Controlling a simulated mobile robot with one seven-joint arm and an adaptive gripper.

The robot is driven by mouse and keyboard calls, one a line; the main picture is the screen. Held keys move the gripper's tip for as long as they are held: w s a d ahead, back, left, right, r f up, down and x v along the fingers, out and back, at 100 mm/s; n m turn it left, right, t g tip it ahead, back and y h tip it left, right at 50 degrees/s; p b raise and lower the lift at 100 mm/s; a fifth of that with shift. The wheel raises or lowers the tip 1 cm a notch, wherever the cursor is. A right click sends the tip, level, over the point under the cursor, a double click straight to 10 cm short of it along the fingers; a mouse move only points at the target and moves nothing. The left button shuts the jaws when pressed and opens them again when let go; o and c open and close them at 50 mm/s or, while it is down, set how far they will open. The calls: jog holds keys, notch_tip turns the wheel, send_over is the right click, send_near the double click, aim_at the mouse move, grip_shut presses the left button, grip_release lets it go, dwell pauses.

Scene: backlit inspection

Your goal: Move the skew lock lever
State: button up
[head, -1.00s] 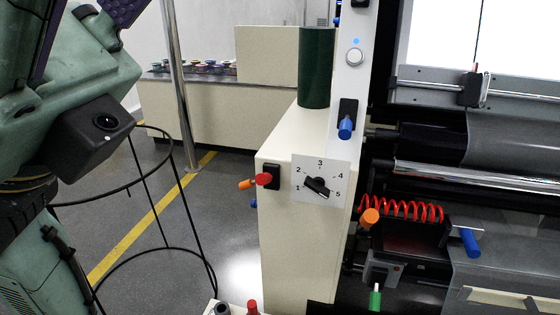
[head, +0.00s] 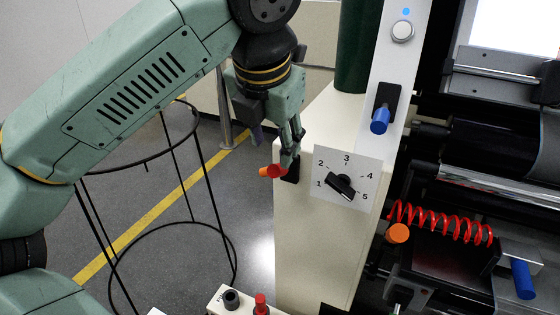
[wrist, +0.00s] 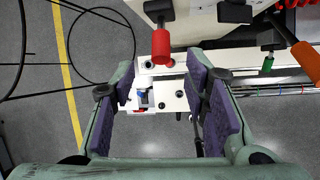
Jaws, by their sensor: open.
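No label shows which handle is the skew lock lever. A red-handled lever (head: 274,171) sticks out from a black mount on the left side of the cream cabinet, beside the numbered dial (head: 342,187). My gripper (head: 290,154) is right by this lever, at its upper side, and partly covers the mount. In the wrist view the red handle (wrist: 161,44) lies just beyond and between the spread fingers (wrist: 160,75). The jaws are open and empty. Contact with the handle cannot be made out.
A blue lever (head: 380,120), an orange knob (head: 398,233) by a red coiled cable (head: 440,222), and another blue handle (head: 523,279) are on the machine to the right. A black wire stand (head: 190,215) stands on the floor at left. A small control box (head: 222,294) is below.

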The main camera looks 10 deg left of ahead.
aim_at(277, 165)
jog(key=p+x, duration=0.1)
jog(key=x, duration=0.6)
jog(key=shift+w+d+f, duration=0.1)
jog(key=shift+w+f, duration=0.15)
jog(key=shift+f, duration=0.1)
grip_shut()
dwell(0.5)
